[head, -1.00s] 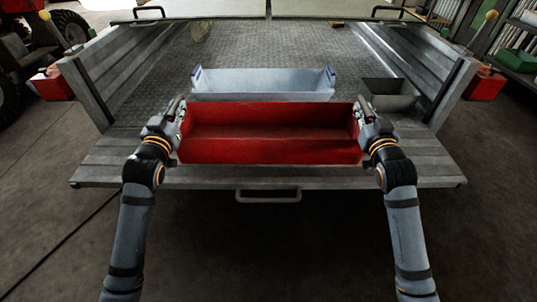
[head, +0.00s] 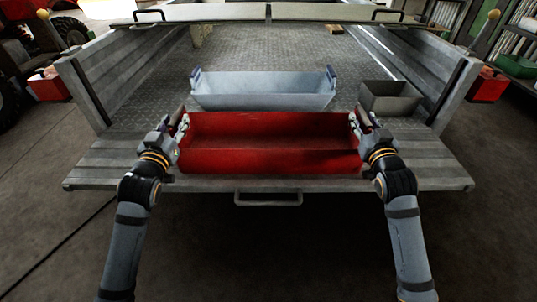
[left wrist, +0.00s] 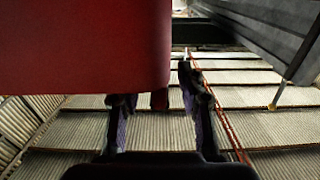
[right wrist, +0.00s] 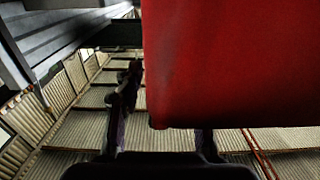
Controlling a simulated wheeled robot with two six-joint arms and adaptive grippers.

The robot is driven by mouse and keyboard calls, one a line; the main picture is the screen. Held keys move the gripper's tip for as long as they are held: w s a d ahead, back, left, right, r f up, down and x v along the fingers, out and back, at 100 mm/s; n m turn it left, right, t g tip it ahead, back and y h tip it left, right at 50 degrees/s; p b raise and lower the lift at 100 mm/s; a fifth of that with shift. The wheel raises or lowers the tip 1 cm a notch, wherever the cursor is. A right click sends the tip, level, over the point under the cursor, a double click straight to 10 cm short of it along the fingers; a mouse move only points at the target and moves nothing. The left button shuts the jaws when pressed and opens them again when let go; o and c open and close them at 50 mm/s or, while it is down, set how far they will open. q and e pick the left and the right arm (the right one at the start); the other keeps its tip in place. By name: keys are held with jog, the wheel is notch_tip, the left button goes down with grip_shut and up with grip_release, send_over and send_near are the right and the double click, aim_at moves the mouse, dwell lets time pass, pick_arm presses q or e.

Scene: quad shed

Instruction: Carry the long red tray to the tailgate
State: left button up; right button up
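The long red tray (head: 270,162) is level, open side up, over the tailgate (head: 110,176) of the trailer. My left gripper (head: 180,128) is shut on its left end, and my right gripper (head: 358,125) is shut on its right end. The red end wall fills much of the left wrist view (left wrist: 85,45) and the right wrist view (right wrist: 230,60), partly hiding the fingers. The tray's inside looks empty. I cannot tell whether its underside touches the tailgate.
A long grey tray (head: 262,101) stands just behind the red one on the trailer bed (head: 270,50). A small grey bin (head: 390,103) stands to its right. Slatted side walls (head: 85,90) flank the bed. A metal handle (head: 268,199) sticks out from the tailgate's front edge.

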aim_at(170, 131)
pick_arm(q)
jog(key=s, duration=0.5)
jog(key=shift+s, duration=0.3)
pick_arm(e)
jog(key=s, duration=0.7)
jog(key=shift+s, duration=0.3)
pick_arm(q)
jog(key=shift+r, duration=0.1)
pick_arm(e)
jog(key=shift+r, duration=0.1)
